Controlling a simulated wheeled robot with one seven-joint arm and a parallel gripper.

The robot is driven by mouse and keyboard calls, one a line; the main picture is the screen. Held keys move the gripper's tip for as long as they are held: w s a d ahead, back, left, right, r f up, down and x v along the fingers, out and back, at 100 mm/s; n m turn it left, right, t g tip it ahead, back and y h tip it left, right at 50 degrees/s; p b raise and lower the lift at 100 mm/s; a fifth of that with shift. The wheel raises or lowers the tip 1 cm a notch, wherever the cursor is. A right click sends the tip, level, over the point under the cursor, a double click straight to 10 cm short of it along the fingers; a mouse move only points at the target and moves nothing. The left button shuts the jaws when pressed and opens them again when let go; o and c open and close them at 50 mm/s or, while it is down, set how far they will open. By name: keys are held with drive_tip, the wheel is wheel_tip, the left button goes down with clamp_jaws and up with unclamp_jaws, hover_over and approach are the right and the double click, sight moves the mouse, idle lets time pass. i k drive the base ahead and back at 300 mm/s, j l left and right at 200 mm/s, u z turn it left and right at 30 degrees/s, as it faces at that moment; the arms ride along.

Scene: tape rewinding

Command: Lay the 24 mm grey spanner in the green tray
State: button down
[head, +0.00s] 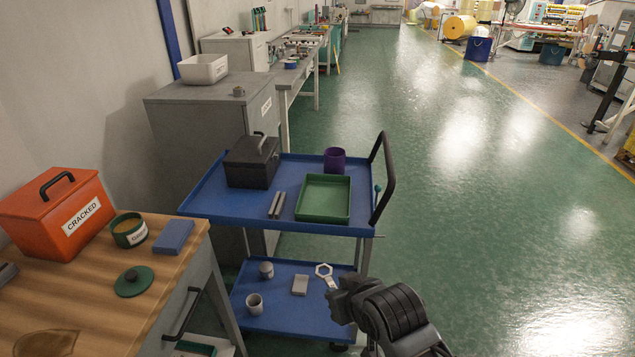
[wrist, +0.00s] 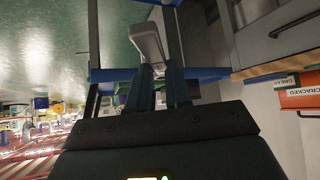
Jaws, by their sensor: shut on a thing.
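My gripper (head: 336,294) is at the lower middle of the head view, shut on a pale grey spanner (head: 324,271). The spanner's ring end points up and away from the jaws; any size mark is too small to read. In the wrist view the spanner (wrist: 149,42) sticks out beyond the two fingers (wrist: 172,88). The green tray (head: 323,196) sits on the top shelf of the blue cart. It looks empty and lies above and behind my gripper in the head view. The part of the spanner between the jaws is hidden.
The cart's top shelf (head: 205,203) also bears a dark box (head: 251,166), two grey bars (head: 277,205) and a purple pot (head: 334,160). A black handle (head: 386,180) rises at its right end. The lower shelf (head: 290,318) holds several small items.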

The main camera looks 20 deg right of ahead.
sight(324, 201)
drive_tip(key=i+l+u, duration=0.1)
drive_tip(key=i+l, duration=0.45)
drive_tip(key=i+l+u, duration=0.1)
drive_tip(key=i+l, duration=0.4)
drive_tip(key=l, duration=0.1)
